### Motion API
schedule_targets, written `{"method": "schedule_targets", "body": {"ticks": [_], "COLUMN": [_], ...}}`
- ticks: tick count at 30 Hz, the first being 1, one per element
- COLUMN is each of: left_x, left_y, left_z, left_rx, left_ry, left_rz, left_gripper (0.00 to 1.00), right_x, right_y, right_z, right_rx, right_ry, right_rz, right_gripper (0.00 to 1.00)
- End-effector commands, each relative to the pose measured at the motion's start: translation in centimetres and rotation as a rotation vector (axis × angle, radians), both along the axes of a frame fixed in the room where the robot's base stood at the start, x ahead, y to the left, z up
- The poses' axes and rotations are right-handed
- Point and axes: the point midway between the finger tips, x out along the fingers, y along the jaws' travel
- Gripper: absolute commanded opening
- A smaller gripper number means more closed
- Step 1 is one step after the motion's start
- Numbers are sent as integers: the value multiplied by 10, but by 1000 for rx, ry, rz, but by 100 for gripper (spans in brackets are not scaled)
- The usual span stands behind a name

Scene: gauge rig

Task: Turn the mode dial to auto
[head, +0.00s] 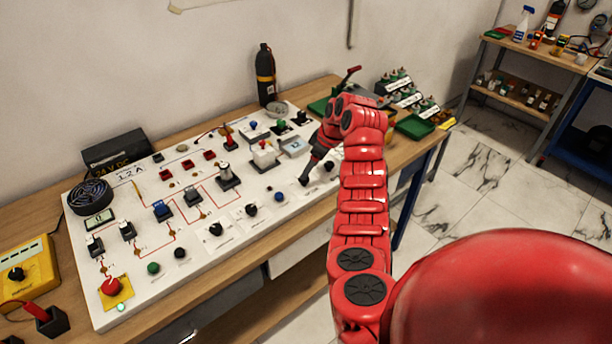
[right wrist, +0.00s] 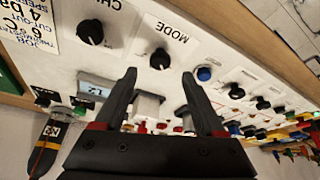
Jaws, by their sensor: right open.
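The mode dial (right wrist: 160,59) is a round black knob beside the printed word MODE on the white panel, which appears upside down in the right wrist view. My right gripper (right wrist: 159,75) is open and empty, with the dial lying ahead, between the lines of its two black fingers. No contact with the knob shows. In the head view the right gripper (head: 305,178) points down at the panel's front right part. There the dark fingertips and the mode dial cannot be told apart. I cannot read the dial's pointer setting. My left gripper is not in view.
Another black dial (right wrist: 90,32) and a blue button (right wrist: 204,73) flank the mode dial. The white panel (head: 133,210) carries several switches and knobs. A small display (head: 295,147) and a black bottle (head: 265,75) stand behind. A green tray (head: 415,126) lies right.

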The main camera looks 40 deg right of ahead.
Motion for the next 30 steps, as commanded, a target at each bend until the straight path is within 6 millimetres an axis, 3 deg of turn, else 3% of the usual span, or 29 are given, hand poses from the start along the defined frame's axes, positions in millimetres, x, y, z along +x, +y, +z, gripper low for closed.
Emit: {"method": "schedule_targets", "body": {"ticks": [1, 9, 20, 30], "left_x": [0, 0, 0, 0], "left_y": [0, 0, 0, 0], "left_z": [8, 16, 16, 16], "left_rx": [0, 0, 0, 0], "left_ry": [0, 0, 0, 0], "left_rz": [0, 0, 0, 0], "left_gripper": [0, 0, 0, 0], "right_x": [3, 15, 16, 16], "right_y": [4, 8, 9, 9], "right_z": [-6, -39, -45, -45], "right_rx": [4, -1, -1, -1], "right_ry": [6, 2, 2, 2], "right_rz": [3, 0, 1, 1], "right_gripper": [72, 72, 72, 11]}}
